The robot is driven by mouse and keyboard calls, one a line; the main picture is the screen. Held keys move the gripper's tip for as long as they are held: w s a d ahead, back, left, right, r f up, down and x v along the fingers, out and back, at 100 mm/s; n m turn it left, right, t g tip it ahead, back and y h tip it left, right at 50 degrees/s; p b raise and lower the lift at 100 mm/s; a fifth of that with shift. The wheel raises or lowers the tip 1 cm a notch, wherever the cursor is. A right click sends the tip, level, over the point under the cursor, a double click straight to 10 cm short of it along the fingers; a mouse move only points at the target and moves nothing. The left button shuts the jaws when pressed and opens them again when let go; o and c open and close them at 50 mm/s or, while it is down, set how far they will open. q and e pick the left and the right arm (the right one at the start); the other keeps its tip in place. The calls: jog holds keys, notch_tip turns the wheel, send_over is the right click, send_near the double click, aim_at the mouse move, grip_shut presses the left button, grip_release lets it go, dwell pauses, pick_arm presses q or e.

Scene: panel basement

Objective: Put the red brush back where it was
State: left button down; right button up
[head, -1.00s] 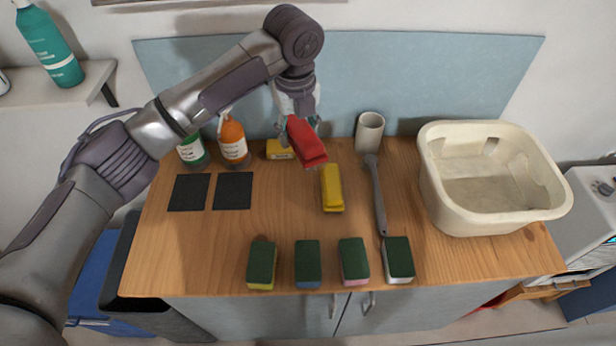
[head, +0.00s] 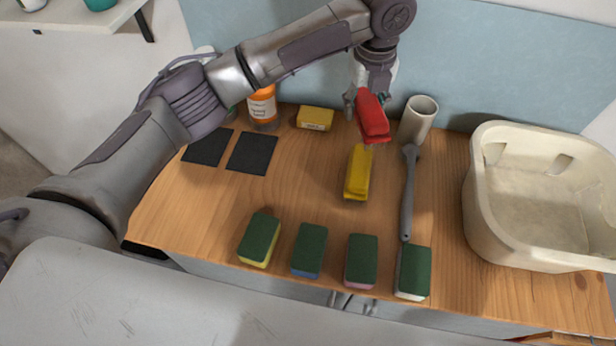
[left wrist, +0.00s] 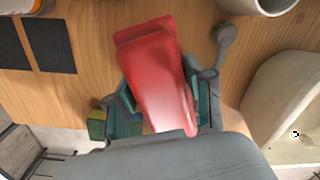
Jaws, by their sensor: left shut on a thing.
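The red brush (head: 372,118) is held by my left gripper (head: 368,98) above the back of the wooden counter. It hangs tilted, behind and above the yellow brush (head: 357,172), which lies on the counter. In the left wrist view the red brush (left wrist: 158,78) fills the middle, between the two fingers of my left gripper (left wrist: 165,95). The gripper is shut on it. My right gripper does not show in either view.
A grey long-handled brush (head: 408,195) lies right of the yellow one, near a beige cup (head: 418,118). A cream tub (head: 480,215) stands at right. Several sponges (head: 310,248) line the front edge. Black pads (head: 252,153), an orange bottle (head: 262,106) and a yellow box (head: 315,118) are at left.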

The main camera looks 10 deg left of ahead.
pick_arm(q)
jog(key=f, duration=0.1)
jog(key=f+b, duration=0.2)
jog(key=shift+w+d+f, duration=0.2)
jog(key=shift+w+d, duration=0.05)
jog(key=shift+a+f, duration=0.1)
jog(key=shift+f, duration=0.1)
jog(key=p, duration=0.3)
send_over(307, 165)
notch_tip(307, 165, down, 6)
jog(key=shift+f, duration=0.25)
notch_tip(307, 165, down, 4)
jog(key=shift+r+p, duration=0.1)
jog(key=shift+p, duration=0.55)
jog(key=shift+f, duration=0.2)
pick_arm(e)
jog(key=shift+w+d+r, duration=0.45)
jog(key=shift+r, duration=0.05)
pick_arm(q)
jog(key=shift+c, duration=2.1)
grip_release()
jog(key=shift+r, duration=0.1)
